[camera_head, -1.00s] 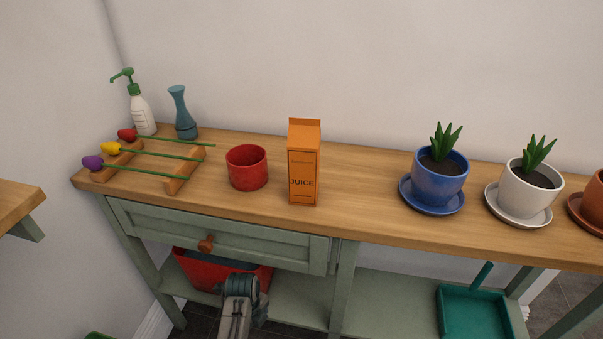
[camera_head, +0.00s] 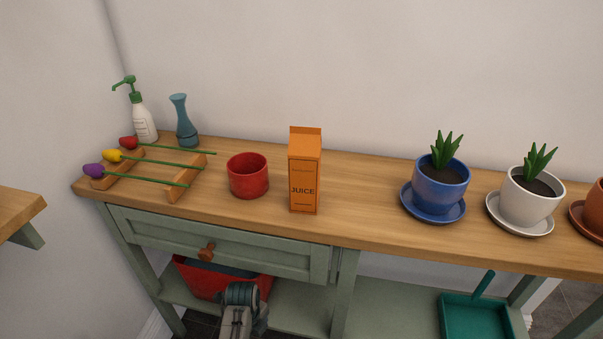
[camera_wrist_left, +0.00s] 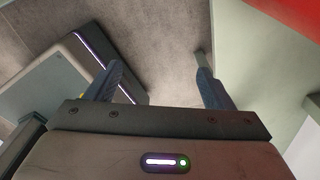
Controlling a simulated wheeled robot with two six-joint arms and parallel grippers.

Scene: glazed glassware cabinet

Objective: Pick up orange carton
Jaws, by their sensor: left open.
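The orange carton (camera_head: 304,172), marked JUICE, stands upright on the wooden tabletop (camera_head: 360,200) near its front edge. A red cup (camera_head: 248,176) stands just left of it, apart from it. In the left wrist view my left gripper (camera_wrist_left: 155,85) is open, with its two fingers wide apart and nothing between them. It points at the grey floor, away from the carton. In the head view part of my arm (camera_head: 239,305) shows low in front of the table, below the carton; its fingers do not show there. My right gripper is not in view.
A wooden rack (camera_head: 180,190) with coloured-tip sticks, a soap bottle (camera_head: 143,120) and a blue vase (camera_head: 184,122) stand left. A blue pot (camera_head: 440,190) and a white pot (camera_head: 527,205) stand right. The tabletop between carton and blue pot is clear. A red bin (camera_head: 200,280) sits below.

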